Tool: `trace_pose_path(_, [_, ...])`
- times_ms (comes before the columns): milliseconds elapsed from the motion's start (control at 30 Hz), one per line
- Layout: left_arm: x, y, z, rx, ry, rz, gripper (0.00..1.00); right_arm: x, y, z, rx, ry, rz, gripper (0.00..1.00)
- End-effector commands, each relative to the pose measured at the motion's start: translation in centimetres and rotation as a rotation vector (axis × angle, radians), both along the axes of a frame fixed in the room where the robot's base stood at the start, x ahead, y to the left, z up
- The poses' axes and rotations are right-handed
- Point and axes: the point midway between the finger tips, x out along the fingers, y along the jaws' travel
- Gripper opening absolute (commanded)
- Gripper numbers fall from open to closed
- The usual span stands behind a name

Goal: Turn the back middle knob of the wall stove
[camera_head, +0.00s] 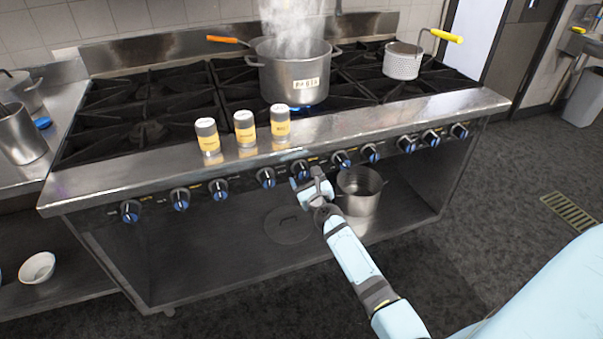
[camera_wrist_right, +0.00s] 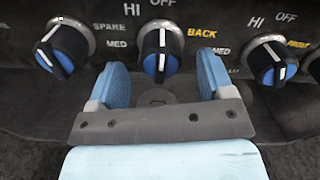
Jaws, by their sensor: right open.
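The wall stove (camera_head: 150,168) has a row of black knobs with blue faces on its front panel. My right gripper (camera_head: 311,186) is at the panel, just below a knob (camera_head: 300,169) near the middle. In the right wrist view, this knob (camera_wrist_right: 161,50) stands between the tips of the two blue fingers of my open right gripper (camera_wrist_right: 161,66), with visible gaps on both sides. Its white pointer line points up. The yellow word BACK is printed to its right, SPARE to its left. My left gripper is out of view.
Neighbouring knobs sit close on the left (camera_wrist_right: 62,50) and right (camera_wrist_right: 272,64). A steaming pot (camera_head: 293,75) stands on a lit burner. Several yellow-labelled shakers (camera_head: 245,128) stand on the front ledge. A metal pot (camera_head: 358,192) is on the shelf below the panel.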

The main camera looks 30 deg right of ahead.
Motion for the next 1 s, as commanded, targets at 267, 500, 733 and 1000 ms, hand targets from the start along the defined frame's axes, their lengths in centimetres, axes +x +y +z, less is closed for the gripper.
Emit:
trace_pose_path(267, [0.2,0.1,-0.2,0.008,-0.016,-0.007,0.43,3.4,-0.8,-0.1,-0.001,0.000,0.000,0.74])
trace_pose_path(500, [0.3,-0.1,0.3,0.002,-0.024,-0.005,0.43,3.8,-0.9,0.0,-0.001,0.001,0.001,0.74])
trace_pose_path(733, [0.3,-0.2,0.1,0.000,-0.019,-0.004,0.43,3.8,-0.9,0.0,-0.001,0.001,0.001,0.49])
trace_pose_path(1000, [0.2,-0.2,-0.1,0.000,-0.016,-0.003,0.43,3.8,-0.9,0.0,-0.005,0.002,0.001,0.25])
